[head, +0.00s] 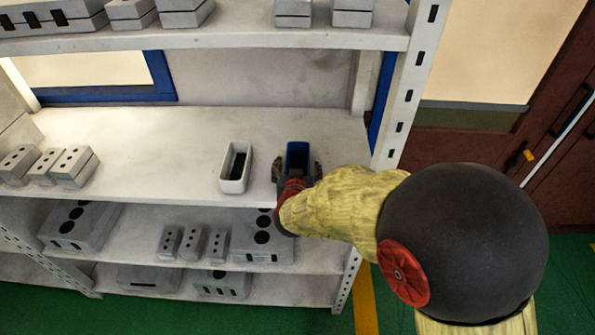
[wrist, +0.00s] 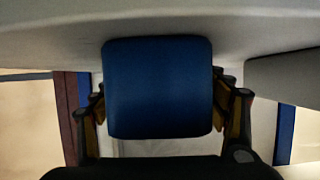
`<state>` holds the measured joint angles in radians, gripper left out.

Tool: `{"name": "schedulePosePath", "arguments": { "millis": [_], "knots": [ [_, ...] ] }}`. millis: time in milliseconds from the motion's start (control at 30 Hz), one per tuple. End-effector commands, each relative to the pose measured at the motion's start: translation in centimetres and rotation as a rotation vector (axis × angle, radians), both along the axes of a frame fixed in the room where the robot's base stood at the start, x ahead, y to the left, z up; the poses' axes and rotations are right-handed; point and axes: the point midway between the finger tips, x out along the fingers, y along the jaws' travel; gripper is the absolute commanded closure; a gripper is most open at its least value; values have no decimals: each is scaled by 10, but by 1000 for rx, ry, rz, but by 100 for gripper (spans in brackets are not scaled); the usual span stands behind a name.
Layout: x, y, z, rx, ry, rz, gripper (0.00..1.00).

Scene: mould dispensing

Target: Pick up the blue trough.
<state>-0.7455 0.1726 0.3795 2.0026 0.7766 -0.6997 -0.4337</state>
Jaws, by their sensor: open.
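The blue trough (head: 297,155) stands on the middle shelf (head: 190,135) near its right end, partly hidden by my gripper in the head view. My gripper (head: 297,172) is at the shelf's front edge with one finger on each side of the trough. In the wrist view the blue trough (wrist: 160,88) fills the middle, its end face toward the camera. The open fingers of my gripper (wrist: 162,112) show to its left and right. I cannot tell whether either finger touches it.
A white trough (head: 235,167) with a dark inside stands left of the blue one, with a gap between. Grey blocks (head: 62,167) sit at the shelf's left end. The upper shelf (head: 300,38) is above, and a slotted post (head: 405,95) is at the right.

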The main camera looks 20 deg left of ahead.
Motion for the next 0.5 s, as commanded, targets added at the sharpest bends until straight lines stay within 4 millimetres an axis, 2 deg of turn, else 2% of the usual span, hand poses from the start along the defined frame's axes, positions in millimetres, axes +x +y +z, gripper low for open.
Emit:
{"name": "schedulePosePath", "arguments": {
  "millis": [100, 500],
  "knots": [
    [0, 0, 1, 0, 0, 0, 26],
    [-1, 0, 1, 0, 0, 1, 49]
  ]
}}
